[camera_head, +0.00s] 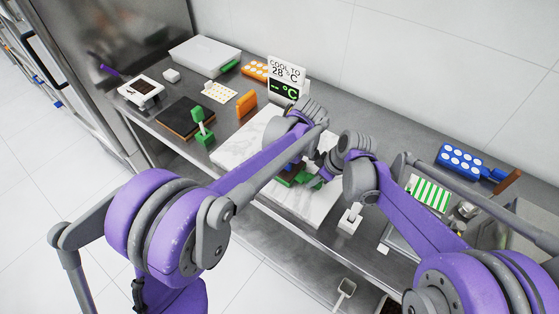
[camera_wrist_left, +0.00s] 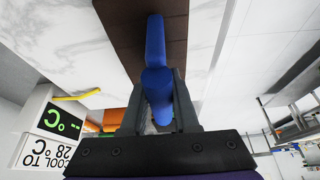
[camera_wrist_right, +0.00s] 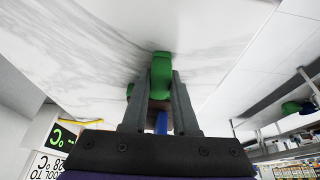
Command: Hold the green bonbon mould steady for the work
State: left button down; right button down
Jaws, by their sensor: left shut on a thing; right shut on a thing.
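A green piece (camera_wrist_right: 161,75) is between the shut fingers of my right gripper (camera_wrist_right: 160,95) in the right wrist view; it looks like part of the green bonbon mould. In the head view, green parts (camera_head: 286,181) show low on the white marble slab (camera_head: 243,142), mostly hidden by my arms. My left gripper (camera_wrist_left: 157,90) is shut on a blue, handle-like piece (camera_wrist_left: 155,45). That piece lies against a dark brown block (camera_wrist_left: 125,25). Both grippers are close together over the slab. The mould's cavities are hidden, and I cannot tell whether it touches the slab.
A display reading "COOL TO 28 °C" (camera_head: 286,72) stands behind the slab. A green holder (camera_head: 203,133), orange block (camera_head: 246,104) and dark board (camera_head: 185,117) are to the left. A blue mould (camera_head: 461,160) and a green-striped cloth (camera_head: 430,193) are to the right.

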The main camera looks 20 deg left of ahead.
pick_arm(q)
jog(key=shift+w+d+f, duration=0.1)
jog(key=shift+w+d, duration=0.25)
jog(key=shift+w, duration=0.4)
jog(key=shift+w+d, duration=0.4)
jog(key=shift+w, duration=0.4)
jog(key=shift+w+d, duration=0.35)
jog(key=shift+w, duration=0.45)
jog(key=shift+s+a, duration=0.1)
jog(key=shift+a, duration=0.05)
jog(key=shift+s+a, duration=0.35)
jog(key=shift+s, duration=0.5)
jog(key=shift+s+a, duration=0.3)
jog(key=shift+s, duration=0.5)
